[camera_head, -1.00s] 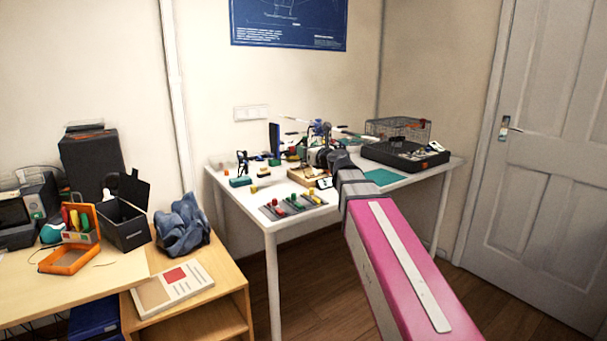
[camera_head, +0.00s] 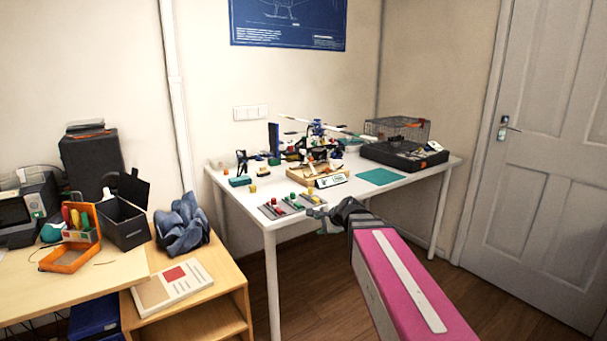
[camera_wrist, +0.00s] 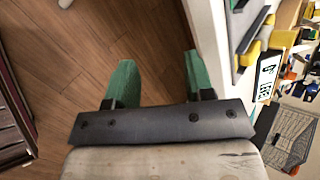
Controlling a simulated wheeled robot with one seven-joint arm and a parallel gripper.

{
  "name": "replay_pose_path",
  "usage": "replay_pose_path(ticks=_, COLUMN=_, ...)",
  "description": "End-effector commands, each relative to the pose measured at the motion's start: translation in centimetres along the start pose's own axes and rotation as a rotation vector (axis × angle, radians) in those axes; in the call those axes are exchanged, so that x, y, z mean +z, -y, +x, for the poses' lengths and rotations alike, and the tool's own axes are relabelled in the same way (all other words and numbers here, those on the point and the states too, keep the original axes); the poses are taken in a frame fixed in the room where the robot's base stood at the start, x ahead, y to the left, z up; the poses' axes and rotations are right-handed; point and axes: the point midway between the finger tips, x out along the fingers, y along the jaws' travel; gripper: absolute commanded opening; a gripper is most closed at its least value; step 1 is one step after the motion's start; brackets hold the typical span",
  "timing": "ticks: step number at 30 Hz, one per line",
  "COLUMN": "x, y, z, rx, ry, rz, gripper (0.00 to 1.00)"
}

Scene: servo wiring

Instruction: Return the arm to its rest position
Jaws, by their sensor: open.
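My gripper (camera_head: 318,217) is at the front edge of the white table (camera_head: 244,213) in the head view, at the end of my pink arm. In the wrist view my gripper (camera_wrist: 155,80) shows two green fingers spread apart with nothing between them. Wooden floor (camera_wrist: 110,40) lies beyond the fingers, and the table's white edge (camera_wrist: 208,45) runs close beside the right finger. The gripper holds nothing and stands clear of the parts on the table.
Grey strips with red, green and yellow pieces (camera_head: 290,205) lie near the table's front edge. A wooden tray (camera_head: 318,175), teal mat (camera_head: 379,176), black case (camera_head: 404,154) and wire basket (camera_head: 398,127) stand farther back. A wooden shelf (camera_head: 215,255) is at left.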

Motion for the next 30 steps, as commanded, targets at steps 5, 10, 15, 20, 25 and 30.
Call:
replay_pose_path(ticks=5, x=-3.0, y=-11.0, z=0.2, rx=0.319, ry=-0.021, rz=-0.441, gripper=0.48)
replay_pose_path(ticks=10, x=-5.5, y=-20.0, z=-1.3, rx=0.619, ry=0.063, rz=-0.807, gripper=0.48)
replay_pose_path(ticks=15, x=-7.0, y=-25.3, z=-3.1, rx=0.817, ry=0.174, rz=-1.029, gripper=0.48)
replay_pose_path(ticks=20, x=-7.5, y=-27.0, z=-3.8, rx=0.886, ry=0.225, rz=-1.106, gripper=0.48)
replay_pose_path(ticks=25, x=-7.5, y=-27.1, z=-3.9, rx=0.890, ry=0.229, rz=-1.113, gripper=0.48)
replay_pose_path(ticks=30, x=-7.5, y=-27.0, z=-3.8, rx=0.889, ry=0.228, rz=-1.112, gripper=0.48)
